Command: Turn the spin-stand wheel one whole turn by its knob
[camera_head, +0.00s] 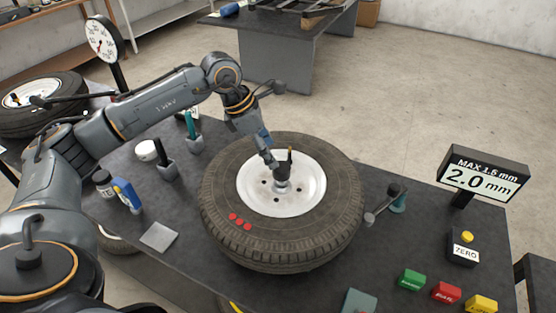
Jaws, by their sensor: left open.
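The spin-stand wheel (218,205) lies flat on the dark table, a black tyre around a white rim (312,192) with a metal hub in the middle. My left gripper (280,167) comes down from the upper left over the rim, close above the hub. It is open, with its fingers near the hub. A dark upright piece with a yellowish tip stands there. I cannot make out the knob clearly, or whether the fingers touch it. My right gripper is not in view.
A display (482,178) reads 2.0 mm, MAX 1.5 mm. A ZERO box (463,249) and green, red and yellow blocks (446,292) sit at right. A small black-ended arm (384,203) stands by the tyre. Bottles and holders (166,170) stand left; another tyre (68,120) is further left.

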